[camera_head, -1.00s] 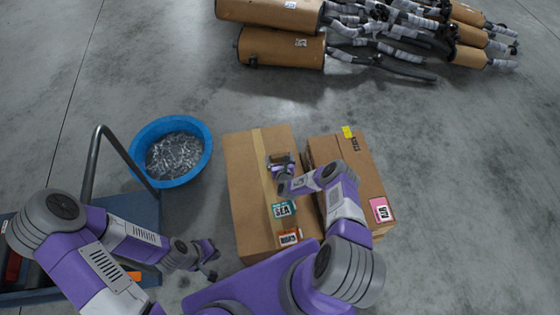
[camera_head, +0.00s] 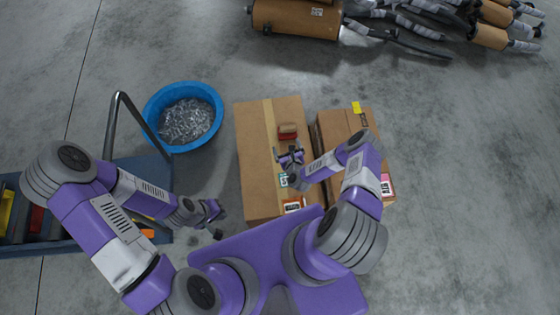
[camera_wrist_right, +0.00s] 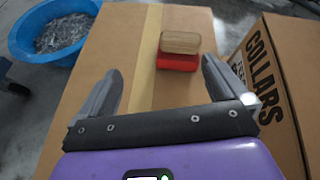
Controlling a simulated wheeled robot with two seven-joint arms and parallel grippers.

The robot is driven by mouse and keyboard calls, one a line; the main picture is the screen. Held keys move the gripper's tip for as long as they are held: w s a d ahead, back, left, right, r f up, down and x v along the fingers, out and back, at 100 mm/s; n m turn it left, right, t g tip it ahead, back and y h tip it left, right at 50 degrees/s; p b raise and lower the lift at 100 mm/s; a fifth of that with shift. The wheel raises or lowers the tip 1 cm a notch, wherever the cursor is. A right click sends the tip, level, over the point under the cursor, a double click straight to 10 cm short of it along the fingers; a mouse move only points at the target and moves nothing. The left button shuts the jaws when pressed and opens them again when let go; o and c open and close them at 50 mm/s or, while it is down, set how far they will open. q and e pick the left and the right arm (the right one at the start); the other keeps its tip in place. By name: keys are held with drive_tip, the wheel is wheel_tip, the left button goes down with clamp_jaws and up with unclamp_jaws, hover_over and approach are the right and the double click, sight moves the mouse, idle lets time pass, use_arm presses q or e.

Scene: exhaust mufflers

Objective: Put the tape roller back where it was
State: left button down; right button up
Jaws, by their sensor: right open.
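The tape roller (camera_head: 288,131), a red block with a tan wooden-looking part, rests on top of the large cardboard box (camera_head: 253,150), by its tape strip. It also shows in the right wrist view (camera_wrist_right: 178,52), just beyond the fingers. My right gripper (camera_head: 289,151) is open and empty, on the near side of the roller and apart from it; in the wrist view its fingers (camera_wrist_right: 160,68) are spread with only box top between them. My left gripper (camera_head: 216,220) is open and empty, beside the cart, left of the large box.
A second box (camera_head: 335,125), marked COLLARS (camera_wrist_right: 266,63), stands close on the right. A blue tub (camera_head: 215,108) of metal pieces is at the left. A blue cart (camera_head: 155,178) with a grey handle stands left. Mufflers (camera_head: 295,18) lie behind; floor between is clear.

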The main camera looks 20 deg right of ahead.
drive_tip(key=s+a+r+n+g+y, duration=0.25)
drive_tip(key=a+n, duration=0.25)
drive_tip(key=n, duration=0.3)
drive_tip(key=s+a+r+n+g+y, duration=0.25)
drive_tip(key=a+n, duration=0.25)
drive_tip(key=n, duration=0.3)
drive_tip(key=s+a+r+n+g, duration=0.2)
drive_tip(key=s+r+n, duration=0.3)
drive_tip(key=s+n, duration=0.3)
drive_tip(key=s+a+r+n+g+y, duration=0.1)
drive_tip(key=s+r+n+g, duration=0.4)
drive_tip(key=s+n, duration=0.2)
drive_tip(key=shift+s+a+n, duration=0.35)
drive_tip(key=shift+n, duration=0.65)
wheel_tip(320, 180, up, 5)
drive_tip(key=p, duration=0.5)
drive_tip(key=shift+f, duration=0.25)
drive_tip(key=shift+c, duration=0.2)
